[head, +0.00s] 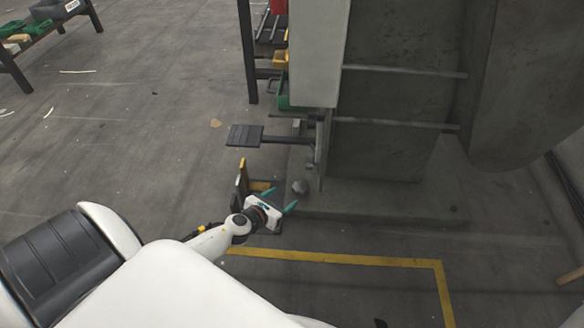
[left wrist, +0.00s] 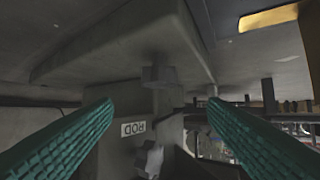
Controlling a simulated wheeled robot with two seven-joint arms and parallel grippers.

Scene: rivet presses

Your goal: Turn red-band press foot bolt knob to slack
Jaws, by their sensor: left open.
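The press (head: 385,120) is a large grey machine. A small grey faceted knob (head: 300,186) shows low beside its plate, near the base slab (head: 385,205). No red band shows on the press. My left gripper (head: 280,198) has teal fingers, open and empty, just short of the knob in the head view. In the left wrist view, a grey block (left wrist: 158,77), probably the knob, appears between and beyond the open fingers (left wrist: 160,112). A second grey faceted part (left wrist: 149,159) shows lower, beneath a label (left wrist: 133,128). My right gripper is not in view.
A dark foot pedal (head: 245,136) sticks out left above the gripper. A yellow-and-dark bracket (head: 242,178) stands close behind my left wrist. A yellow floor line (head: 340,258) runs in front. A rack (head: 251,50) with bins stands behind. Floor at left is mostly clear.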

